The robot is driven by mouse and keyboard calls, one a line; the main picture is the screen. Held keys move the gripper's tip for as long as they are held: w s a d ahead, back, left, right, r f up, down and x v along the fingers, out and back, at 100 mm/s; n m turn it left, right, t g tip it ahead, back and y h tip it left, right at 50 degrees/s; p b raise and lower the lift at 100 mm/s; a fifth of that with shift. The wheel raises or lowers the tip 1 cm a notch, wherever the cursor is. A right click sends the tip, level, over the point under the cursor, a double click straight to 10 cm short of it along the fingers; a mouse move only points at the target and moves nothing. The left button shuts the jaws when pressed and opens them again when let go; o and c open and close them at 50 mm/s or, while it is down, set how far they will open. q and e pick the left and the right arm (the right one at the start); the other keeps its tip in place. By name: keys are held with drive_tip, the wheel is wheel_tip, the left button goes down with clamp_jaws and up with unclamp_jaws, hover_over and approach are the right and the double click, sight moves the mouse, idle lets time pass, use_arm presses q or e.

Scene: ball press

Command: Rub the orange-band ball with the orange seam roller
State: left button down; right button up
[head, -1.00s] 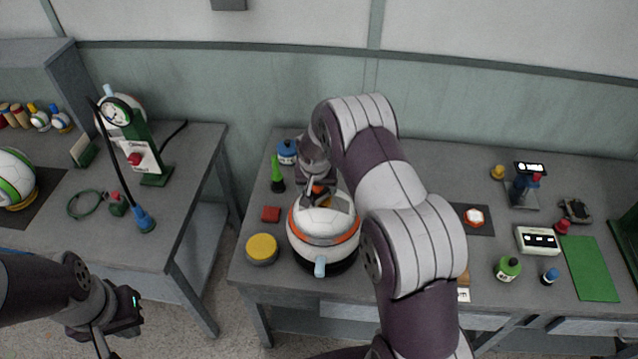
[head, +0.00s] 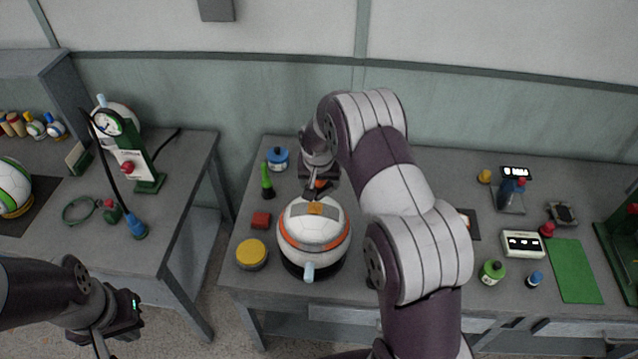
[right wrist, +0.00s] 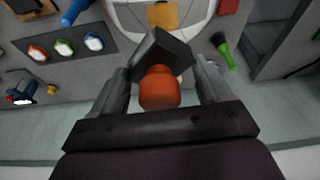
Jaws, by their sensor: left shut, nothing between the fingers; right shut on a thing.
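The orange-band ball (head: 297,250) is white with an orange band, a grey panel and an orange patch on top. It rests on a dark round stand on the middle table, with a pale blue peg at its front. My right gripper (head: 321,184) is behind the ball's top, shut on the orange seam roller. In the right wrist view the roller (right wrist: 158,88) shows an orange grip and dark angular head between the fingers. The ball's panel (right wrist: 128,17) lies just beyond; I cannot tell whether they touch. My left gripper (head: 128,318) is shut and empty at lower left, away from the tables.
A green mat (head: 575,270) and small bottles lie right. A gauge press (head: 140,155) stands on the left table.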

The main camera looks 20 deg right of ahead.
wheel_tip(320, 180, up, 2)
drive_tip(key=shift+p, duration=0.45)
drive_tip(key=shift+a+r, duration=0.1)
drive_tip(key=shift+r, duration=0.25)
